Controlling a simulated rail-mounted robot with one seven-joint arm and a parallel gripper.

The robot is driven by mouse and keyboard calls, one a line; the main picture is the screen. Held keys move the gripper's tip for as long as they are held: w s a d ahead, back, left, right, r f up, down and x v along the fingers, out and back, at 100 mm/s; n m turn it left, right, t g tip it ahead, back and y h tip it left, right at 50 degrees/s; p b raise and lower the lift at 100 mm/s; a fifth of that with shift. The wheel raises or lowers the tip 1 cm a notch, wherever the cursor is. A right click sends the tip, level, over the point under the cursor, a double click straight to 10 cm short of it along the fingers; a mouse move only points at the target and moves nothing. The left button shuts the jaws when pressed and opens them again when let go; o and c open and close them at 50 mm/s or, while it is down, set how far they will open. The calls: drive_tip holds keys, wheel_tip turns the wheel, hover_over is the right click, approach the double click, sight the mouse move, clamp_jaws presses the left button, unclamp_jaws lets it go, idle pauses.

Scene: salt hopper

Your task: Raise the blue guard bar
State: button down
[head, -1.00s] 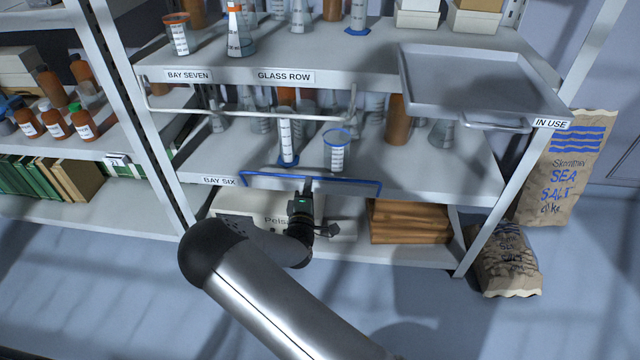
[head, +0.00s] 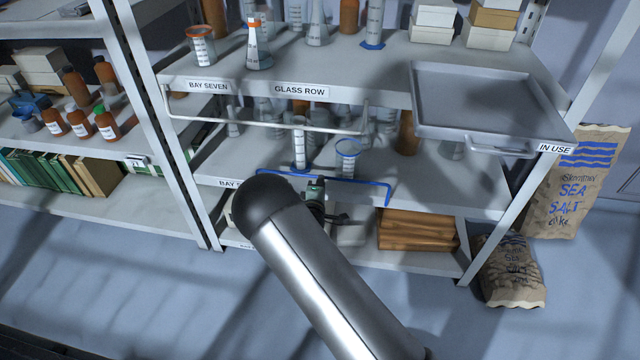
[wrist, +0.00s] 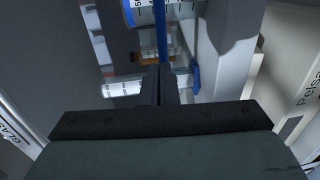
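The blue guard bar (head: 360,183) runs along the front of the lower glass shelf, the one labelled Bay Six. My gripper (head: 317,186) is at the middle of the bar, partly behind my arm. In the wrist view the bar (wrist: 161,35) runs up from between my gripper's fingers (wrist: 160,80), which are close together on it. Behind the bar stand a measuring cylinder (head: 299,148) and a blue-rimmed beaker (head: 347,160).
A pale guard bar (head: 270,125) hangs across the front of the Glass Row shelf above. A grey tray (head: 480,75) juts out at the upper right. Brown stacked items (head: 415,230) lie on the bottom shelf. Salt bags (head: 510,270) stand at the right. The floor in front is clear.

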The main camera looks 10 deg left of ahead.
drive_tip(key=shift+r, duration=0.2)
drive_tip(key=s+r+p, duration=0.2)
drive_tip(key=s, duration=1.1)
drive_tip(key=shift+s+a+r, duration=0.2)
drive_tip(key=shift+s+a, duration=0.1)
drive_tip(key=shift+s, duration=0.05)
drive_tip(key=shift+r, duration=0.1)
